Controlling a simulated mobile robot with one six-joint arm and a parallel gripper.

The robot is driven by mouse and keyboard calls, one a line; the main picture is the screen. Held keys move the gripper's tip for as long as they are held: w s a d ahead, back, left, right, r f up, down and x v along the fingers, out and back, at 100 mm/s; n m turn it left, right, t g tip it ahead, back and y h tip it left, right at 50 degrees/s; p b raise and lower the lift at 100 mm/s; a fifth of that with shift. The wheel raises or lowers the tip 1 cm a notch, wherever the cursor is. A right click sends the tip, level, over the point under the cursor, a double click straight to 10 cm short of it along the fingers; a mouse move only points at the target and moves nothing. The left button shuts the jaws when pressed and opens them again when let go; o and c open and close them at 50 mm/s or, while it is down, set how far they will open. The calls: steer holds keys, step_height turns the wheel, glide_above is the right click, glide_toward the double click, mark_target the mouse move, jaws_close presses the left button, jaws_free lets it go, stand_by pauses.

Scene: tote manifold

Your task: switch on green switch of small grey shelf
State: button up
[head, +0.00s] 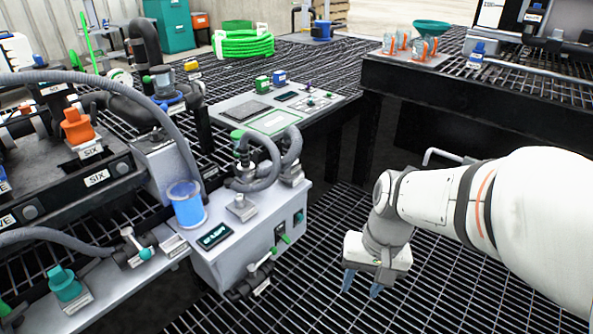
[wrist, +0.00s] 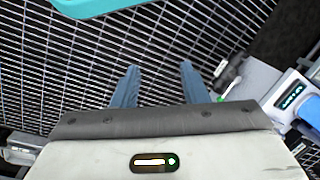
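A small grey shelf-like unit (head: 215,268) stands left of centre in the head view, with a dark display (head: 215,236) on its top. Its right-hand face carries a small green switch (head: 285,239) beside a dark panel. I cannot tell the switch's setting. A green-tipped valve handle (head: 264,258) sits lower on the same face. My gripper (head: 362,285) hangs to the right of the unit, pointing down over the floor grating and apart from it. In the wrist view my gripper (wrist: 158,70) has its two blue fingers spread with nothing between them. A grey unit (wrist: 252,78) shows at the right there.
Grey hoses (head: 268,158) curve above the unit, and a blue cylinder (head: 186,204) stands at its left. A dark table (head: 470,90) is at the back right. Open floor grating (head: 335,235) lies between unit and gripper. A teal edge (wrist: 98,7) crosses the wrist view's top.

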mark_target(289, 241)
steer(key=w+a+f+m+g+y+p, duration=0.1)
steer(key=w+a+f+m+y+p, duration=0.3)
steer(key=w+a+y, duration=0.4)
steer(key=w+a+f+m+y+p, duration=0.2)
steer(key=w+a+f+m+y, duration=0.35)
steer(key=w, duration=0.55)
steer(key=w+d+f+m+t+p, duration=0.2)
steer(key=w+f+m+t, duration=0.4)
steer(key=f, duration=0.4)
steer(key=w+d+f+m+t+p, duration=0.15)
steer(key=w+f+m+t, duration=0.25)
steer(key=f+m+t, duration=0.4)
steer(key=shift+m+g+h, duration=0.35)
steer(key=shift+g+h, duration=0.1)
steer(key=shift+g, duration=0.25)
steer(key=x, duration=0.5)
steer(key=f+b+x, duration=0.1)
steer(key=x, duration=0.1)
steer(key=shift+a+f, duration=0.1)
steer(key=shift+a, duration=0.05)
steer(key=shift+c, duration=0.2)
